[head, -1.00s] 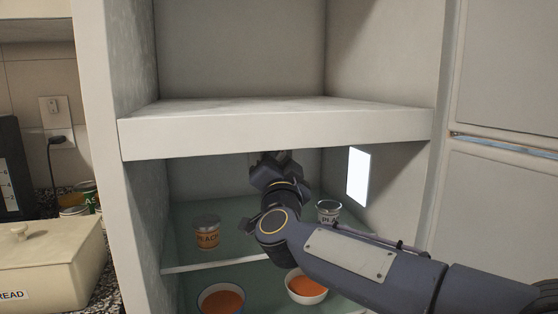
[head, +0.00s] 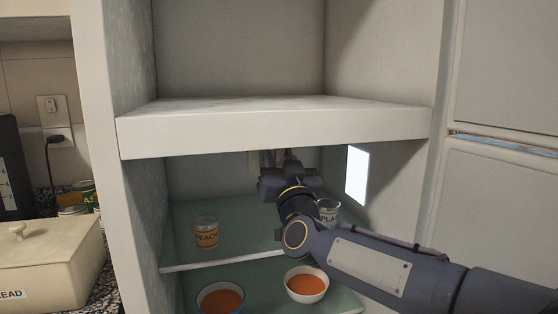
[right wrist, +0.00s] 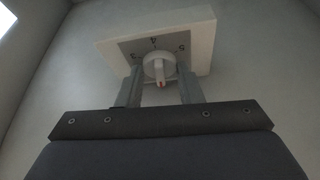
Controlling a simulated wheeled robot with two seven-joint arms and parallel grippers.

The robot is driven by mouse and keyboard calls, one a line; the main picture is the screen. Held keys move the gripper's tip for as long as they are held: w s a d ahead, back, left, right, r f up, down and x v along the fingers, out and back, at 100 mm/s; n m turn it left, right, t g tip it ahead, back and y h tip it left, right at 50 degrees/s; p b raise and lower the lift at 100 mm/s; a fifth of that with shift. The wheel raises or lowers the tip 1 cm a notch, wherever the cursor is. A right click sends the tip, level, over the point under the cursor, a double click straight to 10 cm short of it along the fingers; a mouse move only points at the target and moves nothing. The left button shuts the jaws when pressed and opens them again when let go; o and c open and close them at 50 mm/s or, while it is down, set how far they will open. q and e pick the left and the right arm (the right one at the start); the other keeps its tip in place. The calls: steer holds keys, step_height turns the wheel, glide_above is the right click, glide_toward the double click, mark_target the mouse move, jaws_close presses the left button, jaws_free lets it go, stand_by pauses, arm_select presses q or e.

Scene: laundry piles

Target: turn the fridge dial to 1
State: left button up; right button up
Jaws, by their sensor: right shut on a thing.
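The fridge dial (right wrist: 158,66) is a round white knob on a pale box with a grey numbered face (right wrist: 205,42). A reddish mark on the knob points down in the right wrist view. My right gripper (right wrist: 160,78) is shut on the dial, one finger on each side. In the head view my right gripper (head: 284,160) reaches under the thick shelf to the back wall and hides most of the dial box (head: 254,160). My left gripper is out of view.
The thick shelf (head: 270,128) hangs just above my right gripper. Below are glass shelves with a peach jar (head: 206,232), another jar (head: 328,210) and two bowls of orange food (head: 306,284) (head: 221,300). A lit panel (head: 357,176) is on the right wall.

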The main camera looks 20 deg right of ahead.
steer(key=shift+n+y, duration=0.6)
steer(key=shift+n, duration=0.2)
steer(key=o, duration=0.9)
steer(key=shift+o, duration=0.2)
steer(key=v, duration=0.7)
steer(key=shift+s+f, duration=0.2)
steer(key=shift+s, duration=0.15)
steer(key=shift+d, duration=0.1)
